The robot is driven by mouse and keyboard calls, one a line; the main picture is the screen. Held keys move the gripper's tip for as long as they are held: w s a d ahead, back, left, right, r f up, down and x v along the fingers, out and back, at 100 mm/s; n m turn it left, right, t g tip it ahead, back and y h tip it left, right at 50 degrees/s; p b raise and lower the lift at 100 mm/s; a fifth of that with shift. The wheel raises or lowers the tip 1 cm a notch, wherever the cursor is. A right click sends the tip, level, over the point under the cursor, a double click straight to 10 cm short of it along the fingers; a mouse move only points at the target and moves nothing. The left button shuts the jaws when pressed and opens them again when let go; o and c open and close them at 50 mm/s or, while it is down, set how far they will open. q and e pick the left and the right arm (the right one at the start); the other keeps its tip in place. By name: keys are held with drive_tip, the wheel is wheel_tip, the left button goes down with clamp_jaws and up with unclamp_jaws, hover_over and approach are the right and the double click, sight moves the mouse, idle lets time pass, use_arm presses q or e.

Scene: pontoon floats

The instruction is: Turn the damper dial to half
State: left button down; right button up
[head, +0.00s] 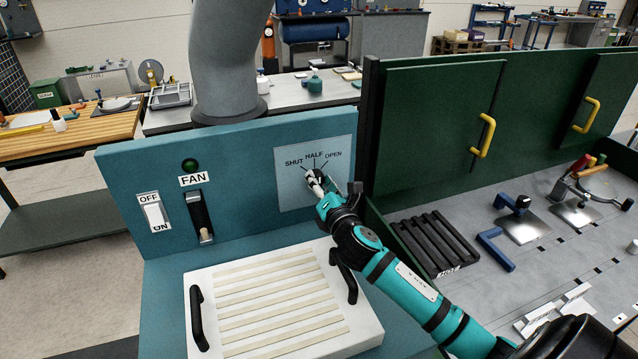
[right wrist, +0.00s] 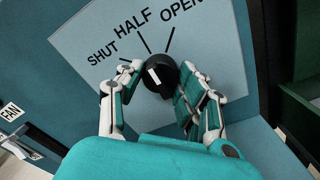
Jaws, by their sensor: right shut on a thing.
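The damper dial (head: 314,174) is a round black knob on a pale blue plate (head: 290,192) marked SHUT, HALF and OPEN. In the right wrist view the dial (right wrist: 160,77) carries a white pointer mark that leans up and left, towards the SHUT side of the HALF line. My right gripper (head: 324,188) is at the dial, and in the right wrist view its fingers (right wrist: 160,73) stand on either side of the knob, shut on it. In the head view the gripper partly covers the knob. My left gripper is not in view.
Left of the dial, the teal panel holds a FAN slider (head: 201,222), a green lamp (head: 189,165) and an OFF/ON switch (head: 154,213). A white slatted box with black handles (head: 197,317) sits below. A dark green cabinet (head: 430,110) stands close on the right.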

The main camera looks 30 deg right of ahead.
drive_tip(key=o, duration=1.2)
drive_tip(key=shift+c, duration=0.2)
drive_tip(key=shift+s, duration=0.1)
drive_tip(key=v, duration=1.2)
drive_tip(key=shift+f, duration=0.1)
